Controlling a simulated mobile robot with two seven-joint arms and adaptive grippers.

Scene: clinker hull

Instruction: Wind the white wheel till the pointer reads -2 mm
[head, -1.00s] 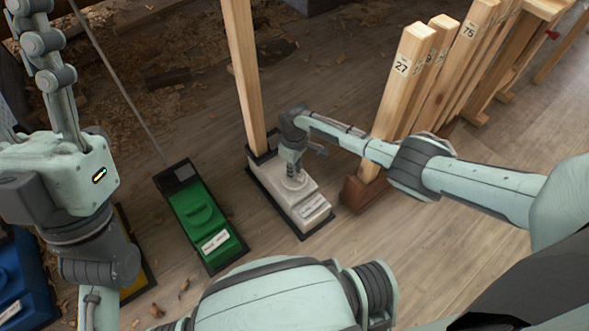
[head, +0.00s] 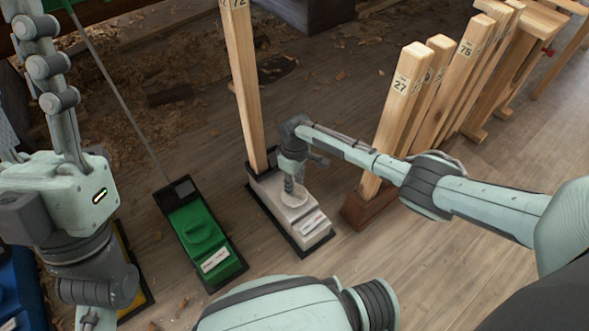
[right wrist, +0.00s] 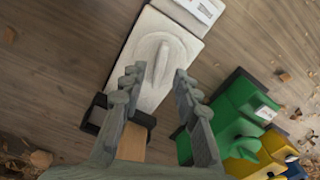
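The white wheel (head: 296,198) is a round knob with a raised ridge on top of a white block (head: 314,222) with a dark base. My right gripper (head: 292,186) points down over it. In the right wrist view the gripper (right wrist: 157,73) is open, with its fingertips on either side of the white wheel's ridge (right wrist: 161,62). I cannot tell whether they touch it. No pointer or scale can be read. My left gripper (head: 42,45) is at the left edge, close to the camera and away from the wheel; its finger gap is not clear.
A wooden post (head: 246,100) rises from the white block's back end. A green block (head: 202,240) with its own knob stands to the left, and a blue one (head: 22,285) farther left. Numbered posts (head: 398,105) stand close on the right. Wood shavings lie on the floor.

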